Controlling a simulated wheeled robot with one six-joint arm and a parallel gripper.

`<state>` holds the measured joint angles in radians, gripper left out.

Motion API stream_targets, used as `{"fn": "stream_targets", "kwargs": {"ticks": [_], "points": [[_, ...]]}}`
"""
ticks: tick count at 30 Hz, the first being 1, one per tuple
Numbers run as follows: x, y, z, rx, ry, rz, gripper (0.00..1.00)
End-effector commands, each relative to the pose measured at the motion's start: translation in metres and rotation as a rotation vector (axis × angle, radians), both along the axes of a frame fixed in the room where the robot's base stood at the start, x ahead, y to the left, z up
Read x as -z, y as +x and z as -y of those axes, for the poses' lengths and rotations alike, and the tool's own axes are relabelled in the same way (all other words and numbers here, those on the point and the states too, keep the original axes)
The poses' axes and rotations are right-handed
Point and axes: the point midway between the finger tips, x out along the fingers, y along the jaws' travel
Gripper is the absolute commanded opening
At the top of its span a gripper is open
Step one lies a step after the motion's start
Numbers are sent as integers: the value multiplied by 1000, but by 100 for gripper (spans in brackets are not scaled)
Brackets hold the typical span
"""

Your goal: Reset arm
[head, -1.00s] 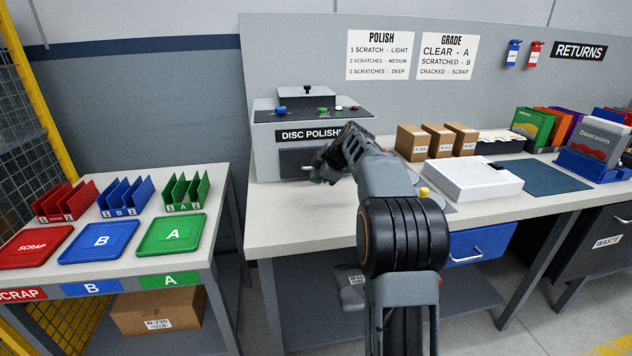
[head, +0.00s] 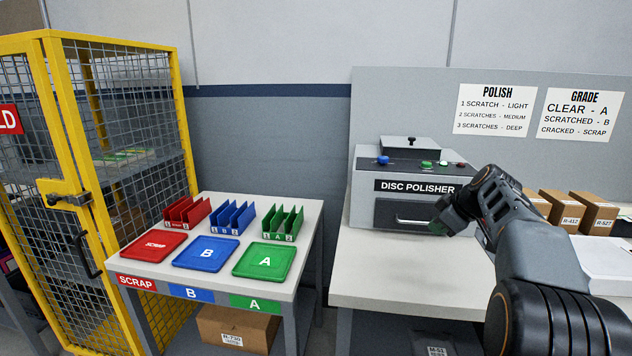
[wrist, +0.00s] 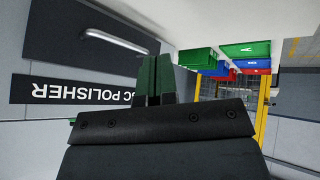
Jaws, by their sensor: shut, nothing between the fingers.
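My gripper (head: 446,222) is shut and empty. In the head view it hangs above the workbench, in front of the right part of the grey disc polisher (head: 365,215). In the wrist view, which is upside down, the green fingers (wrist: 155,80) lie side by side close to the polisher's drawer front and handle (wrist: 115,40). I cannot tell whether the fingers touch the polisher. My arm reaches in from the lower right of the head view.
A sorting table at left holds red SCRAP (head: 153,246), blue B (head: 206,254) and green A (head: 264,261) trays with racks behind. A yellow mesh cage (head: 62,130) stands further left. Cardboard boxes (head: 562,207) and a white case (head: 600,257) sit right on the workbench (head: 400,270).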

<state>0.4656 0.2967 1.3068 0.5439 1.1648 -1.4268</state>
Motion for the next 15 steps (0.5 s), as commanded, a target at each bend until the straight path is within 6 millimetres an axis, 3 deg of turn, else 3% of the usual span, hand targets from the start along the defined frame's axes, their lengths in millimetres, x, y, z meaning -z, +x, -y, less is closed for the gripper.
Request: {"fn": "stream_targets", "kwargs": {"ticks": [1, 2, 5, 9, 15], "points": [[24, -9, 2, 117, 56, -85, 0], [33, -16, 1, 197, 86, -132, 0], [42, -50, -17, 449, 162, -272, 0], [36, -114, -61, 749, 201, -408, 0], [15, -209, -118, 941, 165, -456, 0]]}}
